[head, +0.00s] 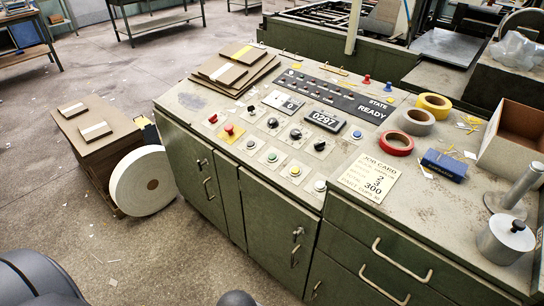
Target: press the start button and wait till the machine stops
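The green machine cabinet's sloping control panel (215,98) is in the middle of the head view. It carries several buttons: a green button (272,157), a yellow button (295,170), a red mushroom button (229,129) on a yellow plate, a smaller red one (213,119), and a pale one (320,185). Their labels are too small to read, so I cannot tell which is the start button. The black state strip (372,107) reads "STATE READY". The counter (325,121) reads 0297. Neither of my grippers shows, and nothing touches the panel.
A job card (370,177) showing 300 lies right of the buttons. Tape rolls (394,143), a blue box (444,165) and an open carton (515,135) stand further right. Boards (232,70) lie at the panel's back left. A white roll (142,181) leans beside the cabinet.

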